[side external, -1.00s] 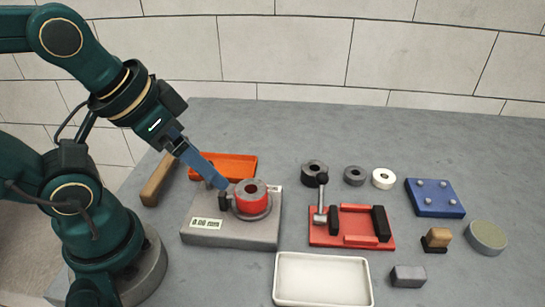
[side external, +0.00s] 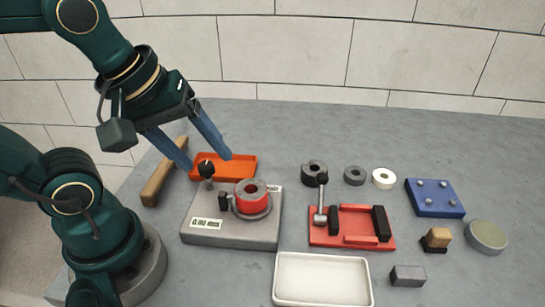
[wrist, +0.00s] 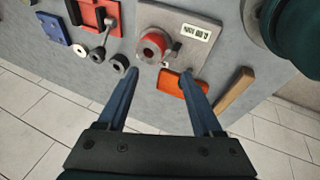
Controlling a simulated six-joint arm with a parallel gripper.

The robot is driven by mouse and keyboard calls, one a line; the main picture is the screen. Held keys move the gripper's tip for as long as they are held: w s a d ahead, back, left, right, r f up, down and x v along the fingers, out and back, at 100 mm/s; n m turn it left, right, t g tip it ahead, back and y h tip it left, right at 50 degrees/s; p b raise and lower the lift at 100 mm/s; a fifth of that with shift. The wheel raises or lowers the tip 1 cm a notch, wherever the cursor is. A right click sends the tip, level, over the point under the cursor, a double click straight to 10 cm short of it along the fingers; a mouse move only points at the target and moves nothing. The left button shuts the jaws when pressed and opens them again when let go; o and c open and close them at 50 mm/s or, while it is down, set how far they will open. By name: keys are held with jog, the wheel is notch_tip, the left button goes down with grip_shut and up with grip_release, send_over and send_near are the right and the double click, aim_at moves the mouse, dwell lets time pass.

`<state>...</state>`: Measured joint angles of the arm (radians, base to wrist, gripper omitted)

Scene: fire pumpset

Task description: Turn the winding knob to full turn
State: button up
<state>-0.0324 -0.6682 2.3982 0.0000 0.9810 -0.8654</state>
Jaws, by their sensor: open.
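The grey winding unit (side external: 232,232) stands on the table with a small display (side external: 206,224) whose digits are too small to read surely. A red ring with a grey core (side external: 251,197) sits on the unit's round seat, beside a small black block (side external: 223,201). Contact cannot be told. The unit (wrist: 180,22) and red ring (wrist: 152,45) lie ahead of the fingers in the wrist view.
An orange tray (side external: 235,164) and a wooden bar (side external: 160,182) lie behind and left of the unit. A red fixture with a lever (side external: 350,240) stands right, a white tray (side external: 322,299) in front. Several rings, a blue plate (side external: 435,210) and small blocks lie further right.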

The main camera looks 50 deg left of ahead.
jog(key=w+a+n+g, duration=0.1)
jog(key=n, duration=0.5)
jog(key=n+g, duration=0.4)
jog(key=n, duration=1.1)
send_over(205, 165)
notch_tip(205, 165, down, 3)
jog(key=shift+w+d+f, duration=0.1)
jog(key=shift+w, duration=0.05)
jog(key=shift+f, duration=2.7)
grip_shut()
